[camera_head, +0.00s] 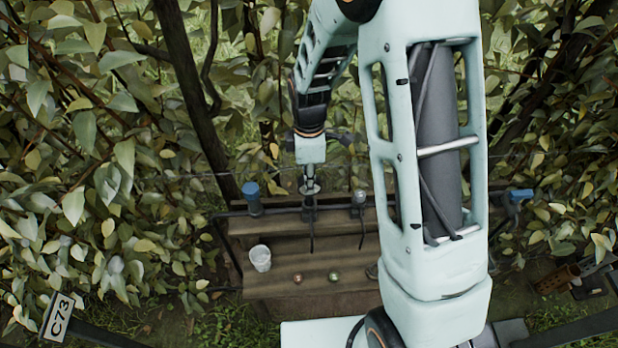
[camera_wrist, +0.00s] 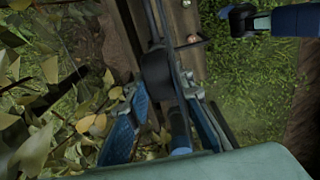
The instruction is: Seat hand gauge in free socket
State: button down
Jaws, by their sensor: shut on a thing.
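My gripper (camera_head: 310,188) hangs over the back edge of a wooden bench (camera_head: 335,260). In the wrist view its blue-padded fingers (camera_wrist: 165,108) are around a dark gauge with a round black head (camera_wrist: 157,68) and a narrow blue-grey body (camera_wrist: 180,130). The head faces the dark pipe and bench, close to them; I cannot tell whether it touches. A dark pipe (camera_head: 285,209) runs along the back of the bench. Another small grey gauge-like fitting (camera_head: 358,198) stands upright on it, right of my gripper. No free socket can be made out; the area under my gripper is partly hidden.
A blue-capped fitting (camera_head: 252,197) stands on the left of the pipe, another (camera_head: 520,195) on the right. A white cup (camera_head: 261,258) and two small round fruits (camera_head: 298,278) (camera_head: 333,276) sit on the bench. Leafy branches crowd both sides. A sign (camera_head: 58,316) reads C73.

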jog(key=shift+f+b, duration=0.35)
jog(key=shift+f, duration=0.15)
jog(key=c, duration=1.6)
grip_release()
notch_tip(320, 180, up, 12)
jog(key=shift+r, duration=0.1)
